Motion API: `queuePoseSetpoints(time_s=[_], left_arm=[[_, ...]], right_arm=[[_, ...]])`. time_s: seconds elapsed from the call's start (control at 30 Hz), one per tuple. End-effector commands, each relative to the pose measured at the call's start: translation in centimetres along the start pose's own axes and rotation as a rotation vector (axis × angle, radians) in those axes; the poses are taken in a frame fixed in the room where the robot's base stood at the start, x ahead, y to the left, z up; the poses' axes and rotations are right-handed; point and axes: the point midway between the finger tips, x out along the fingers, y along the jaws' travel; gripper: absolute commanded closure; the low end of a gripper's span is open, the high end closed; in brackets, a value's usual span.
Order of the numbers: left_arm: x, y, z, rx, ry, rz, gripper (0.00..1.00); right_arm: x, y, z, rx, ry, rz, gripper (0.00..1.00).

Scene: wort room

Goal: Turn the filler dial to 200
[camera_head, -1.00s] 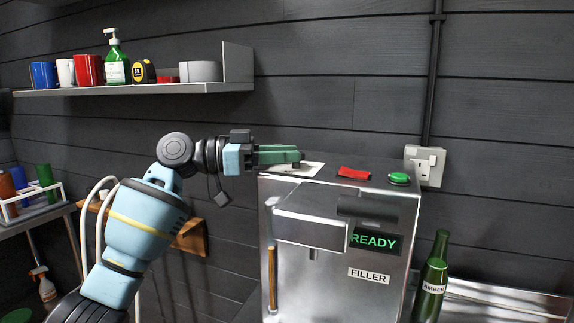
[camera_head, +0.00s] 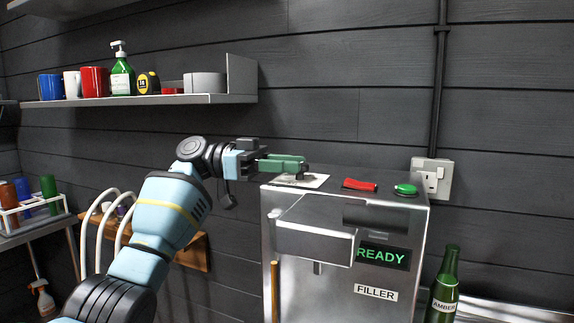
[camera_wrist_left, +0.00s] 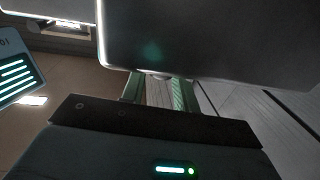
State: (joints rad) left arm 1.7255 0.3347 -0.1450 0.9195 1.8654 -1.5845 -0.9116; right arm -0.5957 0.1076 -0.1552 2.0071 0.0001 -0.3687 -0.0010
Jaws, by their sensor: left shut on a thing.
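The filler (camera_head: 290,215) is a metal box with a green READY display (camera_head: 382,256) and a FILLER label. On its top, at the left, a white scale plate (camera_head: 318,181) carries a small dark dial knob (camera_head: 305,171). My left gripper (camera_head: 303,163) reaches in from the left with green fingers and is shut on the dial. The scale's numbers and the dial's pointer are too small to read. In the left wrist view my green fingers (camera_wrist_left: 158,92) run up behind a grey panel that hides their tips. My right gripper is out of view.
A red part (camera_head: 360,185) and a green button (camera_head: 405,189) sit on the filler's top, right of the dial. A green bottle (camera_head: 446,285) stands right of the filler. A shelf (camera_head: 140,101) with mugs hangs on the wall at left.

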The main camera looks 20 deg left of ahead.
Motion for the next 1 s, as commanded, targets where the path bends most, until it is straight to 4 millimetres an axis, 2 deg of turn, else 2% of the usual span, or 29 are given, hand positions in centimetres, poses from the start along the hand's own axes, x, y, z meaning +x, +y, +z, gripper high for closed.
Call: queuePoseSetpoints(time_s=[0.27, 0.3, 0.47, 0.77, 0.87, 1.0], left_arm=[[0.1, 0.0, 0.3, -0.004, -0.006, 0.003, 0.92], [0.1, 0.0, 0.3, -0.004, -0.006, 0.003, 0.67], [0.1, 0.0, 0.2, -0.003, -0.004, 0.002, 0.48], [-0.2, 0.0, 0.1, -0.002, -0.002, 0.0, 0.48], [-1.0, -0.1, 0.2, -0.002, -0.002, -0.001, 0.48], [-3.1, -0.1, 0.3, -0.004, -0.002, -0.002, 0.48]], right_arm=[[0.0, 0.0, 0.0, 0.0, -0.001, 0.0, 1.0], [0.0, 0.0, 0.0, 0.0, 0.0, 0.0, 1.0], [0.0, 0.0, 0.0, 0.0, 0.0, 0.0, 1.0], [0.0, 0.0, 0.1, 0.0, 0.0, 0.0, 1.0], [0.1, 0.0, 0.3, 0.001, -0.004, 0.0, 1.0], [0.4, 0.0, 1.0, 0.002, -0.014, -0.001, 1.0]])
